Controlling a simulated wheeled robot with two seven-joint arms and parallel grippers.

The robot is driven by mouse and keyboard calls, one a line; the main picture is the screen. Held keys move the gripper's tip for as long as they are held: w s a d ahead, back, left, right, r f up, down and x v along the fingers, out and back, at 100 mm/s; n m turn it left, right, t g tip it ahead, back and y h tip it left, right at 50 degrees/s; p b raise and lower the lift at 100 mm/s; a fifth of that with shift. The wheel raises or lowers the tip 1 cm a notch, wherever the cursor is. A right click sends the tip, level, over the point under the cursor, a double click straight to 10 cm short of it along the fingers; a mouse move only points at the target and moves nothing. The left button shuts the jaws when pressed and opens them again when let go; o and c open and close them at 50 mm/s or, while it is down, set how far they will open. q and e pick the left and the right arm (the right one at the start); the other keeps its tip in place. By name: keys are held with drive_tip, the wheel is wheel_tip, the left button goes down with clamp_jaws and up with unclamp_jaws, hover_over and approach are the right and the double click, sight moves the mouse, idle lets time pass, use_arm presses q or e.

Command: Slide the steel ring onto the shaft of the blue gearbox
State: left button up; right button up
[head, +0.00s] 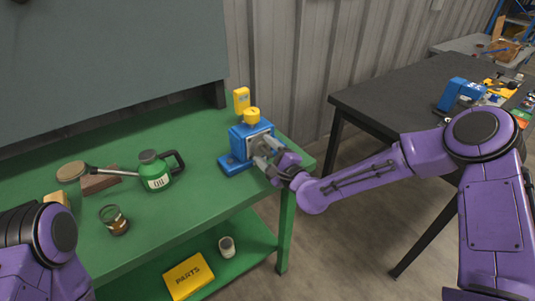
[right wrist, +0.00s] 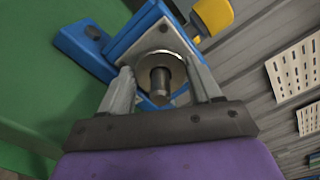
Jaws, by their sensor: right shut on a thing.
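The blue gearbox (head: 237,143) stands near the right end of the green bench, its grey front plate toward my right gripper (head: 268,152). It also shows in the right wrist view (right wrist: 150,17). The right gripper (right wrist: 162,82) is shut on the steel ring (right wrist: 146,68), one finger on each side. The shaft (right wrist: 160,82) shows through the ring, its free end toward the wrist camera, so the ring sits around the shaft close to the front plate. I cannot tell whether the ring touches the plate. My left gripper is out of view.
A yellow parts box (head: 188,277) is on the shelf below. A dark table (head: 390,100) stands at right.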

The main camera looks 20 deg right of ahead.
drive_tip(key=o, duration=1.2)
drive_tip(key=p+v, duration=0.1)
drive_tip(key=v, duration=0.8)
idle(0.6)
